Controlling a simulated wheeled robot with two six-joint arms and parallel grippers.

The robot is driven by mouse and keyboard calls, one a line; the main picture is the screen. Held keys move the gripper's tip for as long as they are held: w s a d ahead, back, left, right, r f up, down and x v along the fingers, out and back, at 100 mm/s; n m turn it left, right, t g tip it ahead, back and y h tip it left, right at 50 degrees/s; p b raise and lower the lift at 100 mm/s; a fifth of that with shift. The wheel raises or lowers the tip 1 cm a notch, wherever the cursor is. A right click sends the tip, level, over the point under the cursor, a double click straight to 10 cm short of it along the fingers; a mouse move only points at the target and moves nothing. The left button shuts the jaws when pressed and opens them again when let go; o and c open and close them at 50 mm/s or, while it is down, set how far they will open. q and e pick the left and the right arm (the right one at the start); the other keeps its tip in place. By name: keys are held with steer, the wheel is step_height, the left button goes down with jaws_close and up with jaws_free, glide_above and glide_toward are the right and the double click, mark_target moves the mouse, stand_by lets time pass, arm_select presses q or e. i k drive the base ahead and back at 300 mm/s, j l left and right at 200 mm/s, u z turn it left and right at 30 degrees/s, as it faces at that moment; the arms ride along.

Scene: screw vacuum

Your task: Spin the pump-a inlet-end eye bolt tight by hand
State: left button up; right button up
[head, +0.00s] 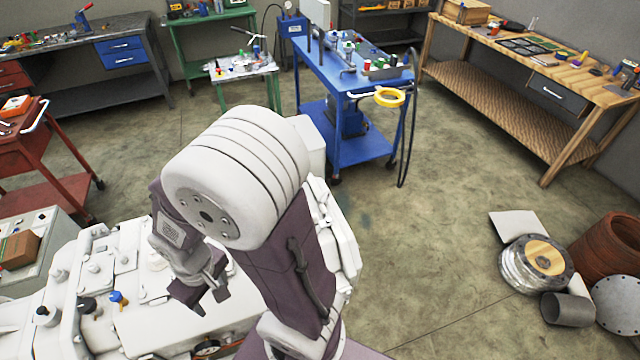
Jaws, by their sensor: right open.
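A large off-white pump body (130,265) fills the lower left of the head view, with several caps and fittings on its top. My right arm reaches across the middle of the view and hides part of the pump. My right gripper (203,291) is open with its dark fingers pointing down, above the pump's top near its right part. I see nothing between the fingers. I cannot make out the eye bolt; it may be hidden by my arm or too small to tell. My left gripper is not in view.
A blue-handled fitting (118,298) and a dark knob (87,304) stick up from the pump left of my gripper. A blue cart (345,85) stands behind. Metal drums and a flanged cylinder (535,264) lie at the right. The floor between is clear.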

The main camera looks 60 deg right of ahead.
mark_target(325, 202)
steer(key=z, duration=2.35)
steer(key=i+l+u, duration=0.15)
steer(key=l+u, duration=0.15)
steer(key=u, duration=0.15)
steer(key=i+l+u, duration=0.1)
steer(key=l+u, duration=0.65)
steer(key=u, duration=0.15)
steer(key=l+u, duration=0.45)
